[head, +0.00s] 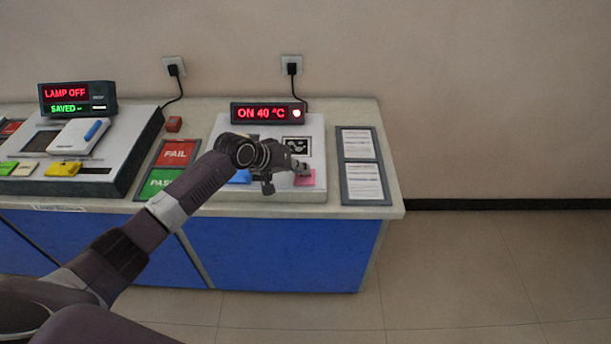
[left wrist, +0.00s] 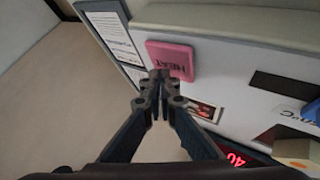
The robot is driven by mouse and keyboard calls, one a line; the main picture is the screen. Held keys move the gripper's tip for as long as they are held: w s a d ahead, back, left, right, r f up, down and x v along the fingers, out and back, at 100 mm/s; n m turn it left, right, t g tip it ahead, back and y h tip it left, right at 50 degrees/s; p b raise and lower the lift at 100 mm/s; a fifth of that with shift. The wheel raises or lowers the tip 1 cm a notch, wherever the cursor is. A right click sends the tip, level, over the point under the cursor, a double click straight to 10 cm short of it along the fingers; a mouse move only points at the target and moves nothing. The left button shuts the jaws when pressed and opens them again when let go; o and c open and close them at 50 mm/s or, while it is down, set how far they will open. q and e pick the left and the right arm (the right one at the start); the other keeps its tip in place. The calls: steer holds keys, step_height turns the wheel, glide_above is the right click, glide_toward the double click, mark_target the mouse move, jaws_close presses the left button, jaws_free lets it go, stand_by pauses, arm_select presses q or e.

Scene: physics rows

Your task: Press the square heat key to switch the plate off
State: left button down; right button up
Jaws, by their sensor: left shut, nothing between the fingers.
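The square pink key marked HEAT (left wrist: 170,58) is on the pale plate unit (head: 228,128). In the head view the pink key (head: 305,179) shows at the unit's front right, partly behind my gripper. The display (head: 262,113) at the unit's back reads ON 40 °C in red, with a bright light at its right. My left gripper (head: 302,168) is shut and empty over the key's far edge. In the left wrist view its closed fingertips (left wrist: 160,75) overlap the key's edge; I cannot tell whether they touch. My right gripper is out of view.
A blue key (head: 240,177) sits left of the pink one, partly hidden by my arm. A board with printed sheets (head: 364,165) lies to the right. FAIL and PASS pads (head: 176,153) and another device (head: 78,137) with a LAMP OFF display stand left.

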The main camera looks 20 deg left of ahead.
mark_target(302, 177)
arm_select(q)
steer(key=shift+f, duration=0.5)
stand_by(0.6)
steer(key=shift+r, duration=0.1)
steer(key=shift+r+p, duration=0.85)
step_height(302, 177, up, 6)
steer(key=p, duration=0.6)
